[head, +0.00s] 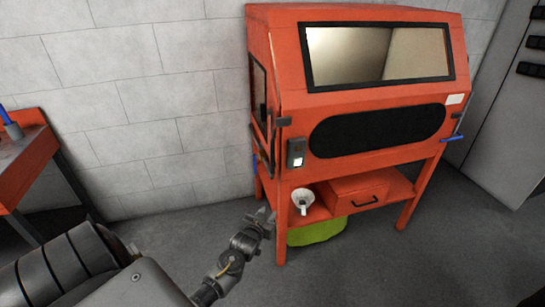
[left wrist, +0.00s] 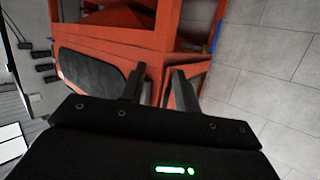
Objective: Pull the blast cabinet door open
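The orange blast cabinet (head: 290,100) stands on legs against the wall, its front turned to the right of my left arm. Its narrow left side (head: 259,85) carries a dark-framed panel, seen at a steep angle; I cannot tell whether this side door is fully shut. A small dark fitting (head: 283,122) sits at the front left corner. My left gripper (head: 264,217) is in front of the left front leg, low and below the cabinet body. In the left wrist view the fingers (left wrist: 160,83) are apart with nothing held between them; the orange cabinet (left wrist: 105,40) lies beyond. My right gripper is out of view.
A lower shelf holds a white cup-like item (head: 303,199) and an orange drawer box (head: 357,193). A green object (head: 317,232) is beneath. An orange bench (head: 25,160) stands at left. Grey cabinets (head: 505,120) stand at right. Floor between bench and blast cabinet is clear.

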